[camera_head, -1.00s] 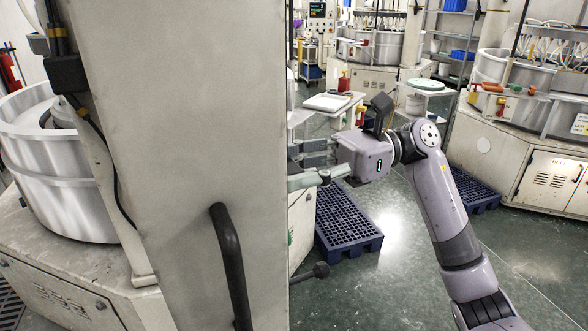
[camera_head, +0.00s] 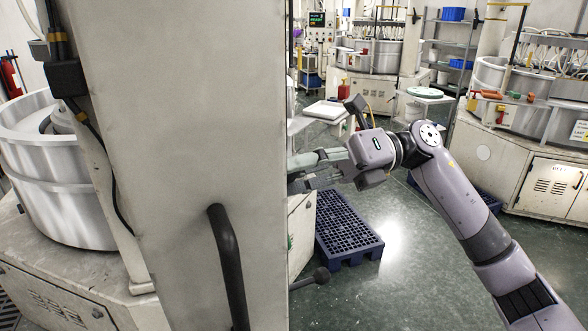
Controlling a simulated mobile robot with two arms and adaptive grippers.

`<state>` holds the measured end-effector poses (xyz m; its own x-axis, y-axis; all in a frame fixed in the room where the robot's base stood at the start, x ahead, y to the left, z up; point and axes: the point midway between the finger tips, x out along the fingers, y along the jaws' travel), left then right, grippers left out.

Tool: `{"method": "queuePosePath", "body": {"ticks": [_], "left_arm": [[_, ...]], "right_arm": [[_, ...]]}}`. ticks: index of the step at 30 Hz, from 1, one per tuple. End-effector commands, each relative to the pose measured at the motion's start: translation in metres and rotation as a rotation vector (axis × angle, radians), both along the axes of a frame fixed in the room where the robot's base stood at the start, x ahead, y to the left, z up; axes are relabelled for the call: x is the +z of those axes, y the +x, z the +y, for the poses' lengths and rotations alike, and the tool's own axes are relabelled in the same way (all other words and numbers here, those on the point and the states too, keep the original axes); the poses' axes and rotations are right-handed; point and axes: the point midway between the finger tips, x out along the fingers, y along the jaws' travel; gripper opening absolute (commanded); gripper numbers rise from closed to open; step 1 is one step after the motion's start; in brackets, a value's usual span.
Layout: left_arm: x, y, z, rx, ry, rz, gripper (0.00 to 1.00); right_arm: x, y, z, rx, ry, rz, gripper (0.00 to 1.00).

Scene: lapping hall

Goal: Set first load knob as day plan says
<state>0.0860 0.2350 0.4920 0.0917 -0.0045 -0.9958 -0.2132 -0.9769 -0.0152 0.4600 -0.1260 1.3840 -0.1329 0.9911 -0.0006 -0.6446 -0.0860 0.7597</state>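My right gripper (camera_head: 303,171) reaches in from the right, pointing left at the right edge of a tall cream machine column (camera_head: 190,130). Its grey fingers run up to that edge, and their tips are cut off or hidden there, so I cannot tell whether they are open or shut, or touching anything. No load knob can be made out; the column face turned toward the gripper is not visible. No readable day plan shows. My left gripper is not in view.
A black handle (camera_head: 229,265) stands out from the column's front. A blue pallet (camera_head: 345,230) lies below my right arm. A side table (camera_head: 327,110) and other lapping machines (camera_head: 540,85) stand behind. Green floor is open at right.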

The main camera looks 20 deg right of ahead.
Motion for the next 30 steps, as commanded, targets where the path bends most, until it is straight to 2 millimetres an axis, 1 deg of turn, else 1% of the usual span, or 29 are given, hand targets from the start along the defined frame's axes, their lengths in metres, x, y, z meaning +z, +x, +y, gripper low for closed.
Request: {"method": "queuePosePath", "body": {"ticks": [6,12,27,28,30], "left_arm": [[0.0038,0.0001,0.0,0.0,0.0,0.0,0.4],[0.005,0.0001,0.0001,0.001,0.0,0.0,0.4],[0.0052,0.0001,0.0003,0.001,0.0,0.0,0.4],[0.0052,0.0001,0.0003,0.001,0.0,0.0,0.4],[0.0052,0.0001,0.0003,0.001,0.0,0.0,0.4]], "right_arm": [[0.0015,0.0003,-0.0005,-0.002,-0.014,0.112,0.15],[0.0012,0.0003,-0.0002,-0.002,-0.021,0.166,0.15],[0.0011,0.0003,-0.0002,-0.001,-0.022,0.183,0.15],[0.0011,0.0003,-0.0002,-0.001,-0.022,0.183,0.44],[0.0011,0.0003,-0.0002,-0.001,-0.022,0.183,0.48]]}}
